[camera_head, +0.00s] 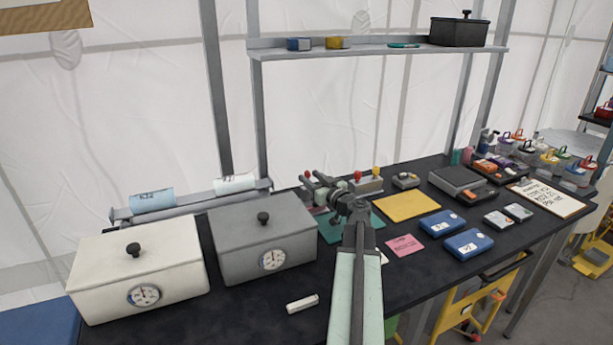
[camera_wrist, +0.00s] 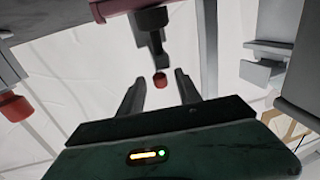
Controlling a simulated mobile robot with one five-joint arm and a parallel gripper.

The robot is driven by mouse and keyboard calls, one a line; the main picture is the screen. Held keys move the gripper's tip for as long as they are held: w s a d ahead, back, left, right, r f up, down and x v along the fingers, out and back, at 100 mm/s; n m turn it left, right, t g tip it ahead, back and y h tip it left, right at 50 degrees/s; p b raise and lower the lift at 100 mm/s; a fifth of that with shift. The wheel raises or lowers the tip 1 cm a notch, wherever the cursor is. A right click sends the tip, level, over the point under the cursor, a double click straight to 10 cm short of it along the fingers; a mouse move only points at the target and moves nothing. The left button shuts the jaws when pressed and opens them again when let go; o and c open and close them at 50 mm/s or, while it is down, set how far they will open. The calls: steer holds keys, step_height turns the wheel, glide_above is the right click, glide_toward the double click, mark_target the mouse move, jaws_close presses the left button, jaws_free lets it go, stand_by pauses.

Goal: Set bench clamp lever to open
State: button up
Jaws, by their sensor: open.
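My gripper (camera_wrist: 158,85) is open in the wrist camera view, its two dark fingers apart. A small red knob (camera_wrist: 160,80) shows between the fingertips, at the end of a dark stem, with no visible grip on it. A larger dark cylindrical part (camera_wrist: 152,20) is above it. In the head view my gripper (camera_head: 318,184) reaches over the back of the bench among small red-knobbed fixtures. I cannot tell for sure which is the clamp lever; my arm hides part of this area.
A grey lidded box (camera_head: 228,240) and a white lidded box (camera_head: 110,280) stand left on the dark bench. A yellow mat (camera_head: 406,206), blue cases (camera_head: 442,222) and a grey device (camera_head: 460,182) lie right. A grey shelf (camera_head: 380,52) is overhead. A red-capped fixture (camera_wrist: 15,108) is at left in the wrist view.

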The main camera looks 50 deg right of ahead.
steer(key=x, duration=0.2)
steer(key=shift+w+d, duration=0.1)
steer(key=shift+w, duration=0.2)
steer(key=shift+s, duration=0.1)
jaws_close()
stand_by(1.0)
